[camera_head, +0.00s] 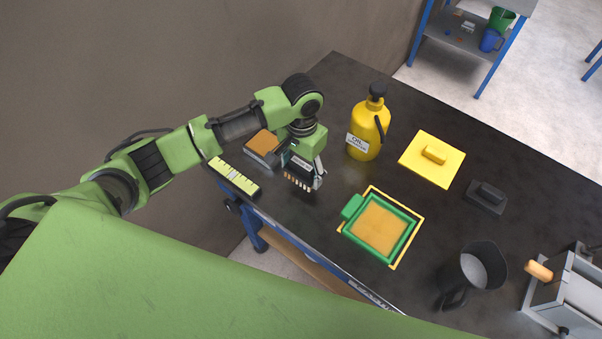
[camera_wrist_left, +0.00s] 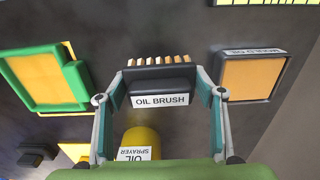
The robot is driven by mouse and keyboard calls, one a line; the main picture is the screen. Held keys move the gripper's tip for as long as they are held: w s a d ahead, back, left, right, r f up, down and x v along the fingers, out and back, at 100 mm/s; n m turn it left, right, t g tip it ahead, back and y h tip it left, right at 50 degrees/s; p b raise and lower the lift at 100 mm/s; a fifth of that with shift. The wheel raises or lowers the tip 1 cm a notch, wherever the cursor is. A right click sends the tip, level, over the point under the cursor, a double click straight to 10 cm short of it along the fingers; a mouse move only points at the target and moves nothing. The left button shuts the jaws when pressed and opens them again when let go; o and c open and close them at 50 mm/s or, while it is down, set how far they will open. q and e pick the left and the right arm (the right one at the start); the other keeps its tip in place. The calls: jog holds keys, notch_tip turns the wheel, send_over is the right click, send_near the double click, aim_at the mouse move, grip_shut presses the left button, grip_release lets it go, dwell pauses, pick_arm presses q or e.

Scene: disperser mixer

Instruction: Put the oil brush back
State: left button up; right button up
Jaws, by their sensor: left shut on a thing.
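The oil brush (camera_wrist_left: 160,88) is dark with a white "OIL BRUSH" label and a row of orange-tan bristle tufts. In the left wrist view it sits between the two fingers of my left gripper (camera_wrist_left: 160,97), which is shut on it. In the head view the brush (camera_head: 298,180) shows below my left gripper (camera_head: 305,172), above or at the dark table near its left edge; I cannot tell whether it touches the table. My right gripper is not in view.
A grey "MOULD OIL" tray (camera_wrist_left: 252,75) with an orange-brown inside lies beside the brush. A yellow oil sprayer (camera_head: 368,128), a green frame (camera_head: 412,238), a yellow float (camera_head: 432,160), a dark float (camera_head: 486,197) and a dark jug (camera_head: 472,272) stand on the table.

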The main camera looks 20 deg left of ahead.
aim_at(301, 176)
pick_arm(q)
jog(key=shift+w+f, duration=0.15)
jog(key=shift+f, duration=0.05)
jog(key=shift+w+a+f, duration=0.1)
jog(key=shift+f, duration=0.8)
jog(key=shift+w+a+f, duration=0.1)
jog(key=shift+f, duration=0.8)
jog(key=shift+f, duration=0.1)
jog(key=o, duration=1)
notch_tip(301, 176, up, 12)
jog(key=shift+r+b, duration=0.15)
jog(key=shift+b, duration=0.3)
jog(key=shift+d, duration=0.1)
